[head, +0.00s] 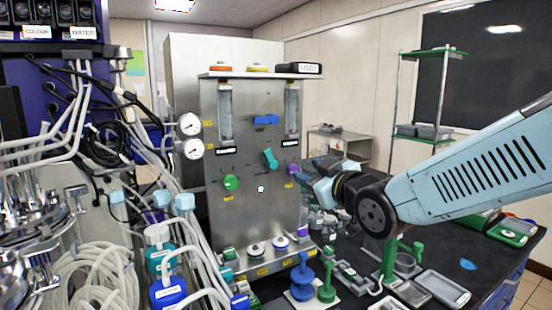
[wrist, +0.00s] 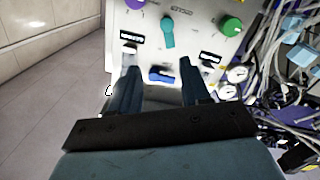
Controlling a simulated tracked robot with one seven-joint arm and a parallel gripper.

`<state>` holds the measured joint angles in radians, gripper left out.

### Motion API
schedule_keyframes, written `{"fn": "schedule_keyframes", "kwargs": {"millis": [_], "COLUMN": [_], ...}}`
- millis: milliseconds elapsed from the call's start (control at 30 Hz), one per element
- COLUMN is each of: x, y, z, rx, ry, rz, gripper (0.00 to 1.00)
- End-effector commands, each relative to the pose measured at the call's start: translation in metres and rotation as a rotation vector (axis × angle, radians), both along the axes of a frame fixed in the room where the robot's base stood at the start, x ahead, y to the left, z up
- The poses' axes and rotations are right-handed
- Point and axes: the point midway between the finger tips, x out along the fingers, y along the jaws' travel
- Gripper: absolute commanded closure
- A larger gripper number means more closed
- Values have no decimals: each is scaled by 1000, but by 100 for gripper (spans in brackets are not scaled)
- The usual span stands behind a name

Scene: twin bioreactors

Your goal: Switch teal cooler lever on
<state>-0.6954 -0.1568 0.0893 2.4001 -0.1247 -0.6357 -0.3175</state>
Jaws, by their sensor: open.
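The teal lever (head: 270,158) is on the front of the upright steel panel (head: 245,215), tilted a little from vertical in the head view. In the wrist view the teal lever (wrist: 167,32) stands beyond the fingertips, between a purple knob (wrist: 135,4) and a green knob (wrist: 231,26). My gripper (head: 308,176) is to the right of the lever in the head view, near the panel's right edge. In the wrist view my gripper (wrist: 158,64) has its two dark fingers spread, with nothing held. The gripper is apart from the lever.
A blue handle (head: 265,120) sits above the lever on the panel; it shows between the fingers in the wrist view (wrist: 162,74). Two gauges (head: 192,137) stick out left of the panel. Bottles and tubing crowd the left. Blue and green stands (head: 302,280) are on the bench below.

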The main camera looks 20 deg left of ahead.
Motion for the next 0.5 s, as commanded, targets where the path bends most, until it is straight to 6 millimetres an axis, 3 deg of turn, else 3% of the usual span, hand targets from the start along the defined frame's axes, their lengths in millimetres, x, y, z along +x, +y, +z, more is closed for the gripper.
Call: {"fn": "schedule_keyframes", "kwargs": {"millis": [200,500], "x": [-6,17], "y": [21,50], "z": [2,2], "rx": [25,25], "ry": [-38,-36], "rz": [44,43], "gripper": [53,53]}}
